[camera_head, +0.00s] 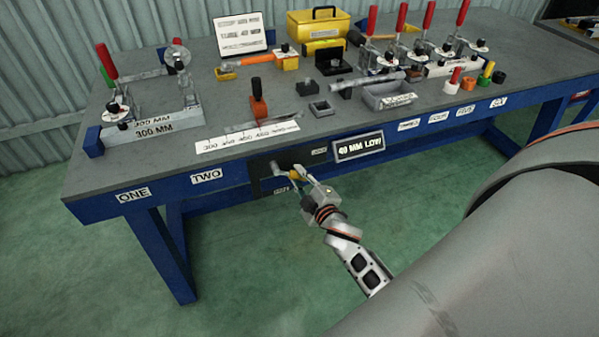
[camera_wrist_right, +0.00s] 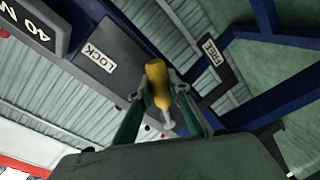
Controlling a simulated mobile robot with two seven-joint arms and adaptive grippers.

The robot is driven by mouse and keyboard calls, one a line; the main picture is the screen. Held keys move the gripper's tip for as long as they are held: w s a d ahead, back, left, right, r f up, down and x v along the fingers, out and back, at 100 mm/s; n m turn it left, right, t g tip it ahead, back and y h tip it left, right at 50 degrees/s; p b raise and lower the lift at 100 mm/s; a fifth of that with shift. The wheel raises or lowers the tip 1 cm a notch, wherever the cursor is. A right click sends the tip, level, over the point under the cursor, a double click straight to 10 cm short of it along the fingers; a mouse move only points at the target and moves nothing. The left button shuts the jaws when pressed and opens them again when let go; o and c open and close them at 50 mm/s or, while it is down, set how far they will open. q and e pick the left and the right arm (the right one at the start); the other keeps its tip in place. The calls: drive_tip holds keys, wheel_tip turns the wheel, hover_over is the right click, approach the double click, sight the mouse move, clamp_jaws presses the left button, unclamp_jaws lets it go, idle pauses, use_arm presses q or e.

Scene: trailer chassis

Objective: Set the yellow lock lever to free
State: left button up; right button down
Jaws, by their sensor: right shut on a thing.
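The yellow lock lever (camera_head: 294,175) sticks out from a dark panel (camera_head: 266,170) on the front of the blue bench. In the right wrist view the yellow lever (camera_wrist_right: 156,78) shows between the two fingers, with a pale metal end below it. My right gripper (camera_head: 303,178) is at the panel, shut on the lever. In the wrist view a LOCK label (camera_wrist_right: 97,57) is left of the lever and a FREE label (camera_wrist_right: 212,52) is right of it; the lever lies between them. My left gripper is not in view.
The grey bench top (camera_head: 100,177) carries red-handled clamps, a yellow toolbox (camera_head: 318,24), a grey tray (camera_head: 388,94) and several small parts. A 40 MM LOW sign (camera_head: 359,147) hangs right of the panel. The green floor before the bench is clear at left.

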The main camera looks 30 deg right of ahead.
drive_tip(key=m, duration=0.1)
drive_tip(key=a+f+m, duration=0.1)
drive_tip(key=shift+w+f+m+y, duration=0.1)
drive_tip(key=shift+f+m+y, duration=0.15)
drive_tip(key=shift+m+y, duration=0.05)
drive_tip(key=a+m, duration=0.1)
drive_tip(key=m, duration=0.1)
drive_tip(key=a+f+m+t, duration=0.1)
drive_tip(key=m, duration=0.1)
drive_tip(key=w+a+m, duration=0.1)
drive_tip(key=m, duration=0.1)
drive_tip(key=shift+a+f, duration=0.4)
drive_tip(key=shift+a+t, duration=0.1)
drive_tip(key=shift+t, duration=0.2)
drive_tip(key=c, duration=1.9)
unclamp_jaws()
